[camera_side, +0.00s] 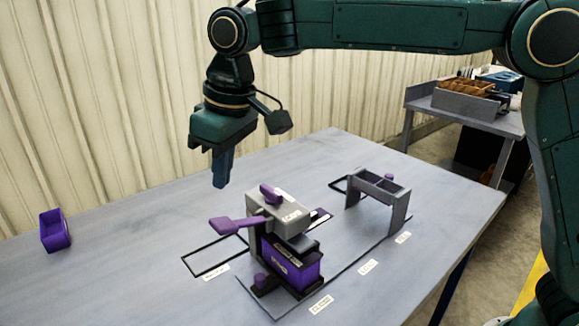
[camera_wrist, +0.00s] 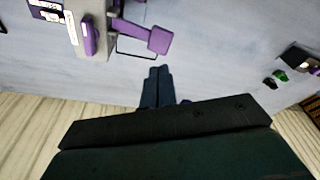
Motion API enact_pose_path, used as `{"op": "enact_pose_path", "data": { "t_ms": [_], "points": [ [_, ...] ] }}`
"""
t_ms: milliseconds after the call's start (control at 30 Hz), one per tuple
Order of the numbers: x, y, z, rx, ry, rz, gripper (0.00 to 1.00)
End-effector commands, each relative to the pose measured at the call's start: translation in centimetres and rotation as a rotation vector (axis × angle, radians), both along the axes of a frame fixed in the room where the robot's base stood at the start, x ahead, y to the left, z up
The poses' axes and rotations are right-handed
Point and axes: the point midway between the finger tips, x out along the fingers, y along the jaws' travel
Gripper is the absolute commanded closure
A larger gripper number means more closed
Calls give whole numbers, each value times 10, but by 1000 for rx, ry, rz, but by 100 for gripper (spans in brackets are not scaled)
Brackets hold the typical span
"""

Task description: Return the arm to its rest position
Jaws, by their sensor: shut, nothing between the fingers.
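My gripper (camera_side: 221,178) hangs from my dark green arm above the table, pointing down. Its blue fingers are together with nothing between them, and they also show in the wrist view (camera_wrist: 157,88). The gripper is above and to the left of the grey and purple grader device (camera_side: 285,235), apart from it. In the wrist view the device's purple paddle-like part (camera_wrist: 140,35) shows beyond the fingertips. No rest position is marked in either view.
A purple bin (camera_side: 55,231) stands at the table's left. A grey stand (camera_side: 380,192) is right of the device. A corrugated wall (camera_side: 100,90) rises behind. A side bench (camera_side: 465,115) holds boxes.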

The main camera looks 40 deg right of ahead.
Motion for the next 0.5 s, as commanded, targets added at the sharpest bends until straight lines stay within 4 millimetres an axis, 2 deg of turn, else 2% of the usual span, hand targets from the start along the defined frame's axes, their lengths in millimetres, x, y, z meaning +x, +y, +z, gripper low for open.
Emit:
{"op": "enact_pose_path", "data": {
  "t_ms": [267, 500],
  "points": [
    [-24, -57, 25, 19, -38, -74, 100],
    [-62, -115, 40, 37, -80, -155, 100]
  ]
}}
